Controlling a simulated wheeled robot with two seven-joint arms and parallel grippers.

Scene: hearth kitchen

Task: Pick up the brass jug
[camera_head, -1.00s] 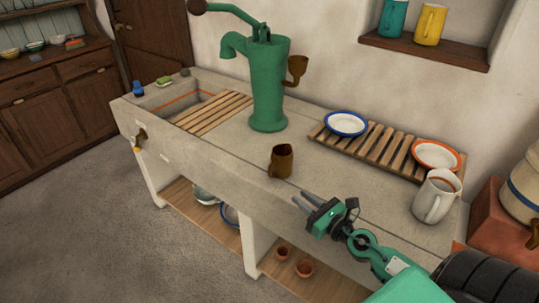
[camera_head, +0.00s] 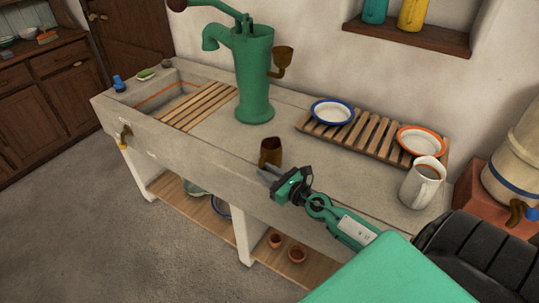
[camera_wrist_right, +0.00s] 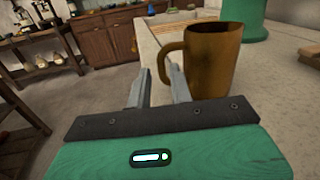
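The brass jug (camera_head: 270,151), brown and upright, stands near the front edge of the stone sink counter. In the right wrist view the jug (camera_wrist_right: 215,62) is close on the right, its handle facing left. My right gripper (camera_head: 266,173) is just in front of the jug at the counter's front edge. In the wrist view its two fingers (camera_wrist_right: 157,76) are apart with nothing held between them. The handle's lower part is near the right fingertip; I cannot tell whether they touch. My left gripper is not in view.
A green pump (camera_head: 254,75) with a brass cup (camera_head: 281,60) stands behind the jug. A slatted rack (camera_head: 369,131) holds a blue-rimmed plate (camera_head: 332,111) and an orange-rimmed one (camera_head: 421,140). A white pitcher (camera_head: 420,185) stands at the right. The counter left of the jug is clear.

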